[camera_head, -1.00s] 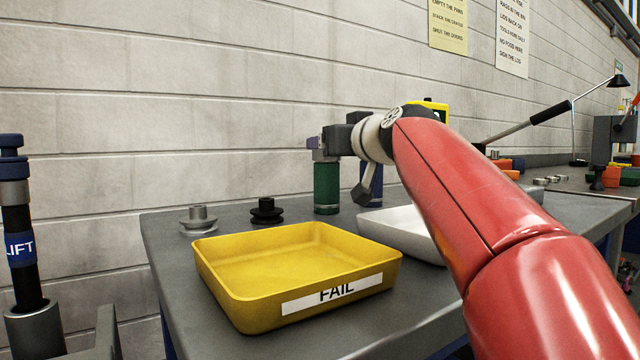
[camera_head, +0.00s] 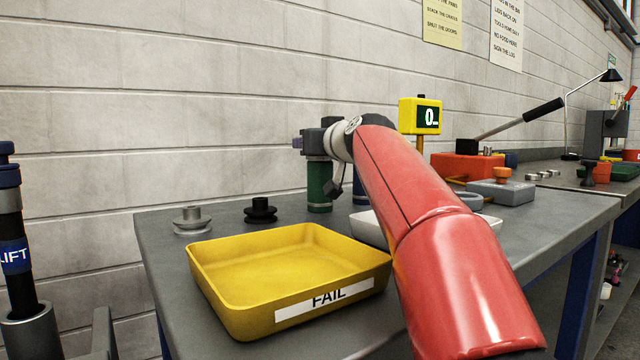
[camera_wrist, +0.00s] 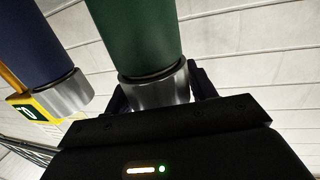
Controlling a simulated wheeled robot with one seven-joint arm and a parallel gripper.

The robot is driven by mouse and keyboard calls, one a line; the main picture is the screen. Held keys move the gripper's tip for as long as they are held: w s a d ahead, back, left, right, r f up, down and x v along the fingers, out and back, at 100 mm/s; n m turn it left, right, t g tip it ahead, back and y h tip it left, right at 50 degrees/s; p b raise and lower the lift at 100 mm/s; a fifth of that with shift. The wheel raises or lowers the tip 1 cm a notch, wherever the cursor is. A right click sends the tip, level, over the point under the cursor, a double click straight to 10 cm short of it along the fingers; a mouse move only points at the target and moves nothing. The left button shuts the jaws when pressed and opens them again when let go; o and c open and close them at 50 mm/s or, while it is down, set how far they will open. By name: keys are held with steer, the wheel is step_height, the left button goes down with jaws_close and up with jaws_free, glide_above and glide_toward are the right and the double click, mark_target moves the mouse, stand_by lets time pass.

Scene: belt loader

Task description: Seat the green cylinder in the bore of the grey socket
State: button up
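The green cylinder (camera_head: 319,186) has a bare metal top and stands upright at the back of the bench. In the wrist view it (camera_wrist: 136,35) shows large, its metal end between the dark fingers. My gripper (camera_head: 312,146) is level, around the metal top, and reaches slightly past it to the left. Whether the fingers press on it is unclear. A grey ring-shaped part (camera_head: 466,199) behind my arm, partly hidden, may be the grey socket; its bore cannot be made out.
A blue cylinder (camera_wrist: 30,45) stands close beside the green one. A yellow FAIL tray (camera_head: 250,318) is in front, with a pale tray (camera_head: 369,230) behind my arm. Grey (camera_head: 192,222) and black (camera_head: 261,212) flanged parts stand left. A grey block (camera_head: 505,192) lies right.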

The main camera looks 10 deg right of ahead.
jaws_close()
steer(key=shift+r, duration=0.1)
steer(key=shift+r, duration=0.1)
